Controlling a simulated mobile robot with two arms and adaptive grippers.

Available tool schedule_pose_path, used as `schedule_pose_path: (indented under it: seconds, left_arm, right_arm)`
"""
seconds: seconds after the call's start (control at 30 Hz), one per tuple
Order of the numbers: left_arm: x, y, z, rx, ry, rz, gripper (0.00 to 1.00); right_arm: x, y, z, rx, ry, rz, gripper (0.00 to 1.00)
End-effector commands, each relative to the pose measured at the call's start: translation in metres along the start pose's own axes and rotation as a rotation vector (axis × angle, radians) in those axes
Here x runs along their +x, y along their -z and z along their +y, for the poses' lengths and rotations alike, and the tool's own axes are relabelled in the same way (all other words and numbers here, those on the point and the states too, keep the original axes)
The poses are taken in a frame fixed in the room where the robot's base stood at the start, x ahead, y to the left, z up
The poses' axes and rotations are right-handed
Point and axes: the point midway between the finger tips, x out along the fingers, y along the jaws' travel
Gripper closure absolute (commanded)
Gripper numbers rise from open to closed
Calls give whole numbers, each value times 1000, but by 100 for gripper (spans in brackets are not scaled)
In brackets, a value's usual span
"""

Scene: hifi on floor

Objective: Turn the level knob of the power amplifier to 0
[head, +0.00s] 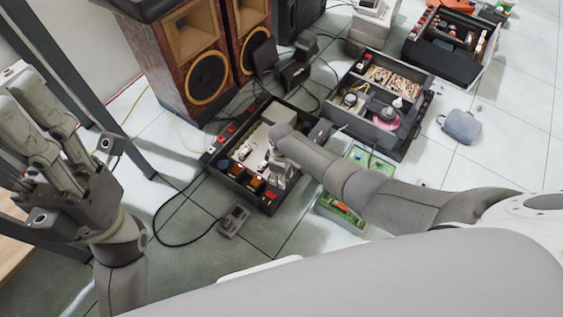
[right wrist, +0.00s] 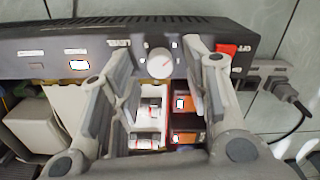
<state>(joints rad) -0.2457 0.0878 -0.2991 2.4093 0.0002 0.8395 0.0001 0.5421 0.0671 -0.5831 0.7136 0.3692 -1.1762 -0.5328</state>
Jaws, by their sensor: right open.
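The power amplifier (head: 232,188) is an open dark chassis on the floor in the middle of the head view. In the right wrist view its dark panel (right wrist: 285,52) runs across the top, with a round pale knob (right wrist: 160,65) near the middle. My right gripper (right wrist: 158,52) is open, one finger on each side of the knob. I see a gap on both sides and no clear contact. The lettering by the knob is partly covered by a finger, and I cannot read the setting. My left gripper (head: 50,135) is open and empty at the left.
A red switch (right wrist: 228,49) sits right of the knob, with a plugged cable (right wrist: 285,90) beyond. Wooden speakers (head: 190,70) stand behind the amplifier. Another open chassis (head: 400,150) lies to its right. A small grey box (head: 234,221) and a black cable lie in front.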

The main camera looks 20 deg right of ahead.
Motion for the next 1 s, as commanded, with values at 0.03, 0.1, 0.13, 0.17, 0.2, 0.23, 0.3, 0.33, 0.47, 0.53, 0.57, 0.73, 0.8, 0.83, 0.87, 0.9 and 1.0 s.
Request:
schedule_pose_path:
  seconds: [0.03,0.1,0.13,0.17,0.2,0.23,0.3,0.33,0.47,0.53,0.57,0.73,0.8,0.83,0.87,0.9,1.0]
  left_arm:
    - [0,0,0,0,-1,1,60]
    - [0,0,0,0,-1,1,60]
    - [0,0,0,-1,-2,1,60]
    - [0,0,0,-1,-2,1,60]
    - [0,0,0,-1,-2,1,60]
    - [0,0,0,-1,-2,1,60]
    - [0,0,0,-1,-2,2,60]
    - [0,0,0,-1,-2,2,60]
    - [0,0,0,-1,-3,2,60]
    - [0,0,0,-1,-3,2,60]
    - [0,0,0,-1,-3,2,60]
    - [0,0,0,-1,-3,2,60]
    - [0,0,0,-1,-3,2,60]
    - [0,0,0,-1,-3,2,60]
    - [0,0,0,-1,-3,2,60]
    - [0,0,0,-1,-3,2,60]
    - [0,0,0,-1,-3,2,60]
  right_arm:
    - [-5,0,0,0,-1,3,57]
    - [-11,0,0,-1,-1,3,57]
    - [-14,-1,0,-1,-1,1,57]
    - [-17,-1,0,-2,-2,2,57]
    - [-22,0,0,-2,-3,2,57]
    - [-26,0,0,-1,-3,3,57]
    - [-34,0,0,-1,-2,4,57]
    - [-38,0,0,-1,-2,3,57]
    - [-55,0,0,-2,-2,3,57]
    - [-66,0,0,-1,-2,2,57]
    - [-70,0,0,-1,-3,3,57]
    - [-92,0,0,-2,-2,2,57]
    - [-98,0,0,-2,-2,2,57]
    - [-100,0,-1,-2,-1,1,57]
    - [-102,0,-1,-1,-1,0,57]
    - [-104,0,-1,-1,-1,1,57]
    - [-107,0,-1,-1,-1,0,57]
